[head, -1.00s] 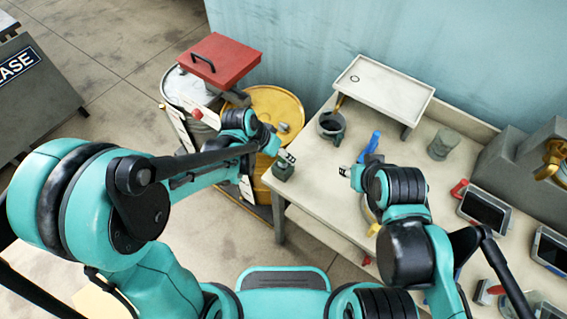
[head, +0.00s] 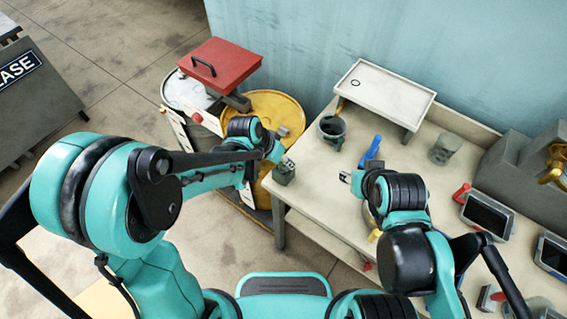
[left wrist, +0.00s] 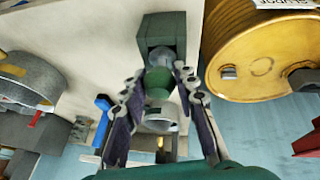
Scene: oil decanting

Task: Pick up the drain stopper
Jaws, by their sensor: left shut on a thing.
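A dark green block (head: 284,173) stands at the near left corner of the table. In the left wrist view, the same block (left wrist: 161,33) lies just beyond my fingertips. A rounded green piece (left wrist: 158,84), which I take for the drain stopper, sits against the block between the fingers. My left gripper (left wrist: 161,76) is shut on it; in the head view the gripper (head: 283,156) is at the block's top. A pale metal piece (left wrist: 160,118) shows between the fingers nearer my wrist. My right gripper (head: 346,177) is over the table, its opening unclear.
A yellow drum (head: 285,104) stands left of the table (head: 310,193), near a red lid (head: 220,63). A dark pot (head: 332,129), a blue-handled tool (head: 371,150) and a raised white tray (head: 385,92) occupy the back. The table's near left is fairly clear.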

